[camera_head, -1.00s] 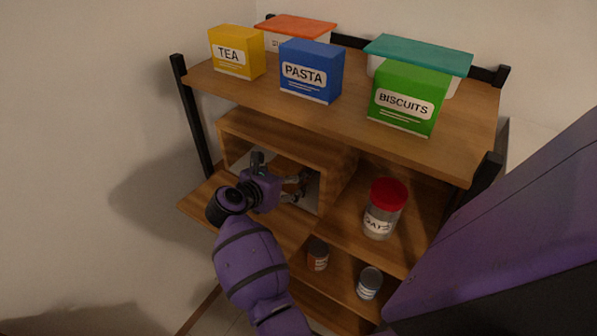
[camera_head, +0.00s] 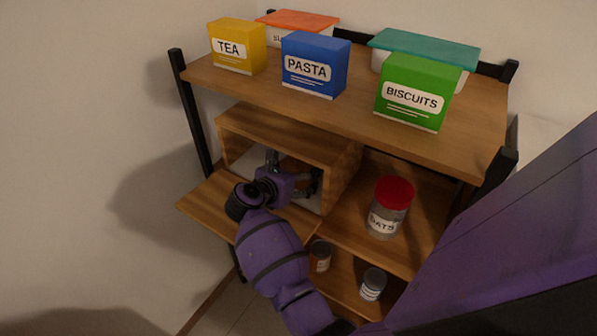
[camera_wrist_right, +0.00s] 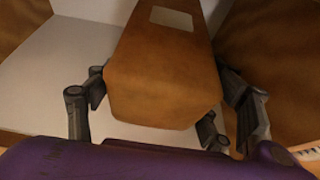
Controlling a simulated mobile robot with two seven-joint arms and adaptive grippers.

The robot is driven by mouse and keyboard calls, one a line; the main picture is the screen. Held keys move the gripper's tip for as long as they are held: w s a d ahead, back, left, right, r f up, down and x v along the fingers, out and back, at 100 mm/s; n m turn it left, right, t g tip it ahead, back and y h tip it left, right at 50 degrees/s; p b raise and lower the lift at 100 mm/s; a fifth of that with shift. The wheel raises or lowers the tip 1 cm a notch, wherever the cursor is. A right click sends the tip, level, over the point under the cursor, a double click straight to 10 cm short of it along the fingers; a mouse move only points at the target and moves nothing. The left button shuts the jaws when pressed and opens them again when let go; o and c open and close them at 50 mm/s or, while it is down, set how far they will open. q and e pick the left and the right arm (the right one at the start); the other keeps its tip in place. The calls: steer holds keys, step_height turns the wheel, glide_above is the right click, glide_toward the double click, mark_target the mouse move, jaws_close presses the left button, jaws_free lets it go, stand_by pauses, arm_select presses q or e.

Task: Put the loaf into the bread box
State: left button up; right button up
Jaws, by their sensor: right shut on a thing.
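The bread box (camera_head: 285,132) is a wooden box on the middle shelf, with its front flap (camera_head: 212,205) folded down flat. My right gripper (camera_head: 296,182) is in the mouth of the box. It is shut on the loaf (camera_wrist_right: 165,75), a brown block with a pale label on top. In the right wrist view the fingers (camera_wrist_right: 165,98) sit on both sides of the loaf, over the pale floor (camera_wrist_right: 45,75) of the box. Whether the loaf touches that floor I cannot tell. In the head view the loaf is mostly hidden by my gripper. My left gripper is out of view.
A red-lidded oats jar (camera_head: 388,212) stands right of the box. Two small cans (camera_head: 320,257) (camera_head: 372,285) are on the shelf below. The tea (camera_head: 237,48), pasta (camera_head: 313,68) and biscuits (camera_head: 415,95) boxes stand on the top shelf, with lidded tubs behind.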

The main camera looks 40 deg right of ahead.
steer(key=o, duration=1.2)
steer(key=shift+f, duration=0.25)
steer(key=o, duration=0.4)
steer(key=shift+r, duration=0.1)
steer(key=shift+r, duration=0.15)
steer(key=shift+a+r, duration=0.15)
steer(key=shift+r, duration=0.05)
steer(key=b+v, duration=0.1)
steer(key=v, duration=0.9)
steer(key=shift+s+a+f, duration=0.1)
steer(key=shift+s+a, duration=0.1)
steer(key=shift+a, duration=0.1)
steer(key=shift+s+a+r, duration=0.2)
steer(key=shift+a+r, duration=0.1)
steer(key=shift+a, duration=0.1)
